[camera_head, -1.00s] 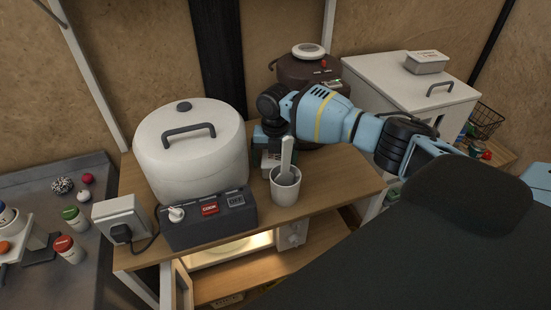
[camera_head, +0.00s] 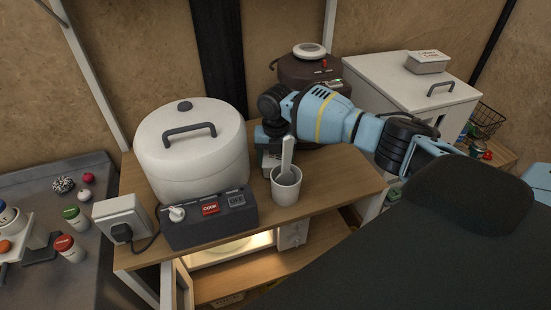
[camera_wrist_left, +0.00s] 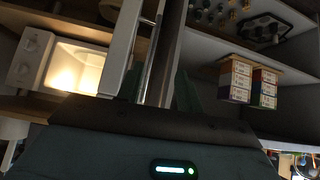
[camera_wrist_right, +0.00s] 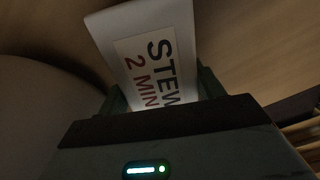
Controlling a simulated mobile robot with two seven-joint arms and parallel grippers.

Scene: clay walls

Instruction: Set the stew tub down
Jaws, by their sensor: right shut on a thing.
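The stew tub, a pale container with a white label reading "STEW 2 MIN" (camera_wrist_right: 150,60), fills the front of the right wrist view. My right gripper (camera_wrist_right: 160,100) is shut on it, one finger on each side. In the head view the right gripper (camera_head: 268,150) points down over the wooden top, just behind the grey cup. The tub is mostly hidden there, and I cannot tell whether it touches the wood. My left gripper (camera_wrist_left: 157,92) shows only in its wrist view, fingers apart around a pale bar or door edge; whether it grips this is unclear.
A big white cooker (camera_head: 190,150) stands left of the right gripper. A grey cup (camera_head: 285,186) with a utensil stands in front of it, and a brown pot (camera_head: 308,72) behind. A lit microwave (camera_wrist_left: 75,68) is open below. The wooden top (camera_head: 345,180) is clear at right.

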